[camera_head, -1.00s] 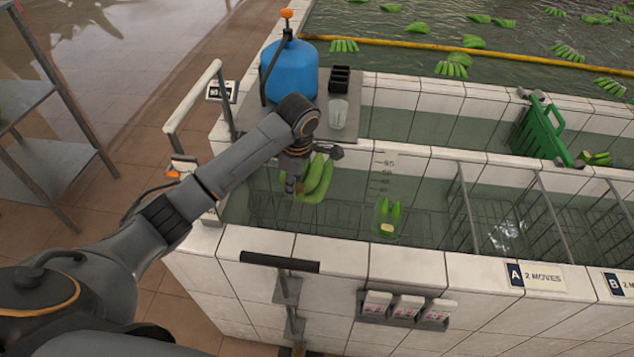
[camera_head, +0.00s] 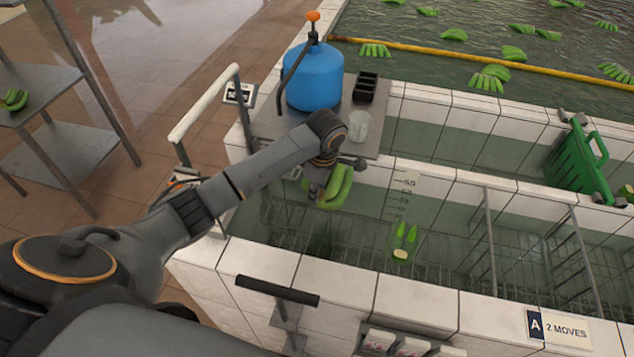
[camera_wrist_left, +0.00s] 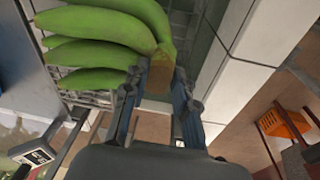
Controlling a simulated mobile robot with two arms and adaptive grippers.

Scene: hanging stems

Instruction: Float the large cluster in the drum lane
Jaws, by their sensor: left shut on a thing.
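My left gripper (camera_head: 316,187) is shut on a green banana cluster (camera_head: 339,187) above the left end of the near water lane (camera_head: 370,235). In the left wrist view the fingers of the gripper (camera_wrist_left: 158,85) grip the brown crown of the cluster (camera_wrist_left: 105,48), with several green fingers spreading to the left. In the head view my forearm hides part of the gripper. A small green piece (camera_head: 403,240) with a pale cut end sits farther right in the same lane. Which lane is the drum lane, I cannot tell. My right gripper is out of view.
A blue drum-like tank (camera_head: 313,76) with an orange top, a black rack (camera_head: 366,86) and a clear cup (camera_head: 359,127) stand on the ledge behind. Wire dividers (camera_head: 490,240) cross the lane. A green gate (camera_head: 577,160) stands at right. A metal shelf (camera_head: 60,150) is at left.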

